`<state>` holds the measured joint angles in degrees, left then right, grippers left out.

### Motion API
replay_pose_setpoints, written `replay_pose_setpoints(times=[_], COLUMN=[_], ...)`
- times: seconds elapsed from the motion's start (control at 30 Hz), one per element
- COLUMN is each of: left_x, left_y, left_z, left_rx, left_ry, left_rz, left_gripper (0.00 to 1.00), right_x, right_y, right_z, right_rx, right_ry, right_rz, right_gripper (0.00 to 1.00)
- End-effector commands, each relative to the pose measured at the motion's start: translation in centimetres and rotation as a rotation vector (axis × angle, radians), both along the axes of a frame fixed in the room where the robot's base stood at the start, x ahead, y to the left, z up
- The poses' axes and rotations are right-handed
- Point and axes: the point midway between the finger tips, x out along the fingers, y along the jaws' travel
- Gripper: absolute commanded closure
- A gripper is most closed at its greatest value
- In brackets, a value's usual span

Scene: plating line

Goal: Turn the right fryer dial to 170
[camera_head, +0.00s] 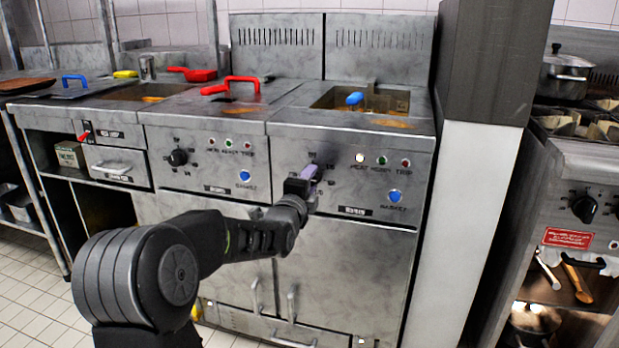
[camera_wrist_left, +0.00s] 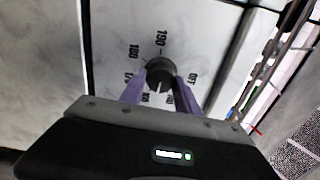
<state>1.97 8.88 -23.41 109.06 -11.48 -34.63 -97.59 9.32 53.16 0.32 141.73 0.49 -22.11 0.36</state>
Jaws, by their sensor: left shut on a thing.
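The right fryer dial (camera_wrist_left: 160,72) is a dark round knob on the grey panel, seen in the left wrist view. Printed marks around it include 180, 190 and OFF, with 170 partly covered on the left side. Which mark the dial points to I cannot tell. My left gripper (camera_head: 311,180) reaches the right fryer's front panel (camera_head: 338,205). In the left wrist view its two purple fingers (camera_wrist_left: 160,86) are shut on the dial, one on each side. In the head view the gripper hides the dial. My right gripper is not in view.
The left fryer dial (camera_head: 178,157) is a separate black knob. Right of my gripper are a lit pale lamp (camera_head: 360,158), green and red lamps, and a blue button (camera_head: 394,196). A pillar (camera_head: 470,200) stands to the right.

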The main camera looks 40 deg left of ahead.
Motion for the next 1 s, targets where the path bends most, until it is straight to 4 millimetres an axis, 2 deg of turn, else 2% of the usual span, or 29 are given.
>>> replay_pose_setpoints(times=[0.03,1.0], left_x=[0.1,0.1], left_y=[0.0,0.2], left_z=[0.6,0.4], left_rx=[0.045,0.903], left_ry=[0.007,0.304], left_rz=[0.001,0.004], left_gripper=[1.0,1.0], right_x=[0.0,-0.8], right_y=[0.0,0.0], right_z=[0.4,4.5], right_rx=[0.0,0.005], right_ry=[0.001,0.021], right_rz=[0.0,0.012], right_gripper=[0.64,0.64])
